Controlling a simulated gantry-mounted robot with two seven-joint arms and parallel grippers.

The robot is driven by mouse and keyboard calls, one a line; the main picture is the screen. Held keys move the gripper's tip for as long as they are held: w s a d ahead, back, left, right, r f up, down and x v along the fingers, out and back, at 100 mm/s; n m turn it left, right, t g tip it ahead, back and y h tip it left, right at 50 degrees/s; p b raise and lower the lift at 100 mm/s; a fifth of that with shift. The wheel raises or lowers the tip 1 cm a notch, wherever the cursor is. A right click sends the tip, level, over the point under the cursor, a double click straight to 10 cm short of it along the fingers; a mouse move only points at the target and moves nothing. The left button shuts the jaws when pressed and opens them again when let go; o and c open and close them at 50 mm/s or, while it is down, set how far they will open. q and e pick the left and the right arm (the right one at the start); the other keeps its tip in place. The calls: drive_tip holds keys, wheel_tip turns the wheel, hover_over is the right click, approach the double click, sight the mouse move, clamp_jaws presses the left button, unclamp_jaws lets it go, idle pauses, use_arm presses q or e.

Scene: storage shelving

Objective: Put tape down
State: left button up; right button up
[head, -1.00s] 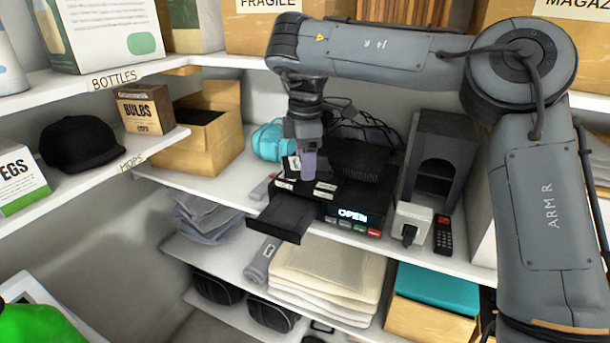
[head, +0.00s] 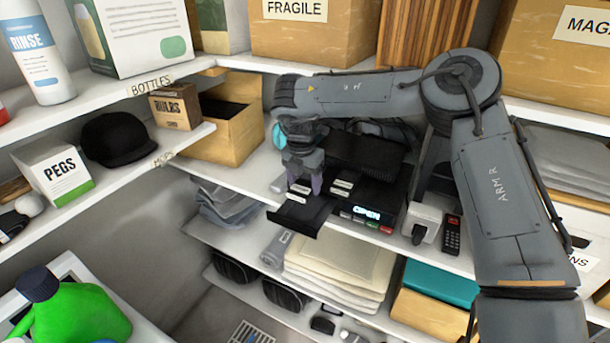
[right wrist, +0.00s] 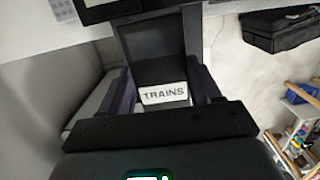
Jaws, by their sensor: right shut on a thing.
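My right gripper (head: 303,180) is low over the front left of the black electronics on the middle shelf. It is shut on a black tape, whose white label (head: 300,188) shows between the fingers. In the right wrist view the tape (right wrist: 155,62) lies between the two purple-grey fingers, and its label reads TRAINS. A black open tray (head: 300,215) sticks out past the shelf's front edge, just below the gripper. I cannot tell whether the tape touches anything beneath it. My left gripper is not in view.
A black device with a lit OPEN sign (head: 366,213) stands right of the gripper. Other white-labelled black items (head: 343,186) lie close by. A white plug box (head: 420,222) and a remote (head: 451,235) are farther right. An open cardboard box (head: 225,130) stands behind left.

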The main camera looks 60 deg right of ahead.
drive_tip(key=shift+f+b, duration=2.2)
drive_tip(key=shift+f, duration=0.8)
drive_tip(key=shift+f, duration=0.1)
